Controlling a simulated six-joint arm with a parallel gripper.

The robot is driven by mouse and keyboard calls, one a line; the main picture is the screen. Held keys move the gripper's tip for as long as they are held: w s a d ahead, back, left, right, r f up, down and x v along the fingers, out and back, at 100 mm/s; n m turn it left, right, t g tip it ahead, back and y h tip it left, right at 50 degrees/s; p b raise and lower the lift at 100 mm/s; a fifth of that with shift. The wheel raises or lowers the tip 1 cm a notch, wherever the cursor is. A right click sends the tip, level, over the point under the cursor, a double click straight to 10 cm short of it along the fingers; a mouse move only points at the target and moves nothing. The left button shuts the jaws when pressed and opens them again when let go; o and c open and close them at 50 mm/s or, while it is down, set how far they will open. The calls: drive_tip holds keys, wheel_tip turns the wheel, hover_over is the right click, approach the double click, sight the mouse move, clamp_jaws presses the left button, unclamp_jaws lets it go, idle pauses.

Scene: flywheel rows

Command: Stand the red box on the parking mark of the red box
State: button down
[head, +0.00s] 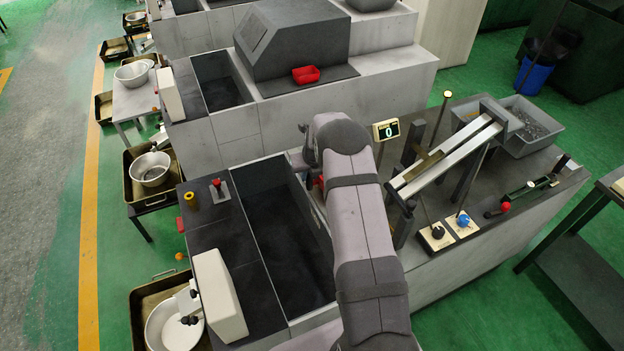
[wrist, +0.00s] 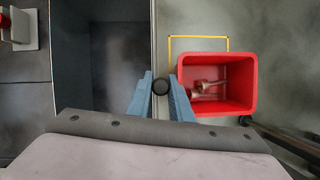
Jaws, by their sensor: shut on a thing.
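The red box (wrist: 251,85) is an open tray, seen from above in the wrist view, with small metal-looking parts inside. The box looks larger than the outline and offset to the right and nearer. In the head view my arm hides most of the box (head: 319,184).
A deep dark trough (head: 285,235) lies left of the gripper. A counter display (head: 386,130), an inclined rail (head: 445,160) and knobbed levers (head: 437,232) stand to the right. Another red box (head: 305,75) sits on the row behind. A dark bar (wrist: 275,135) runs by the box's near right corner.

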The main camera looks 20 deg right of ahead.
drive_tip(key=shift+w+f+b, duration=0.1)
drive_tip(key=shift+w+b, duration=1.2)
drive_tip(key=shift+w, duration=0.45)
drive_tip(key=shift+w+b, duration=0.55)
drive_tip(key=shift+w, duration=0.15)
drive_tip(key=shift+r, duration=0.2)
drive_tip(key=shift+f+b, duration=0.4)
drive_tip(key=shift+b, duration=0.1)
drive_tip(key=c, duration=1.5)
unclamp_jaws()
drive_tip(key=shift+b+v, duration=1.4)
drive_tip(key=shift+v, duration=2.3)
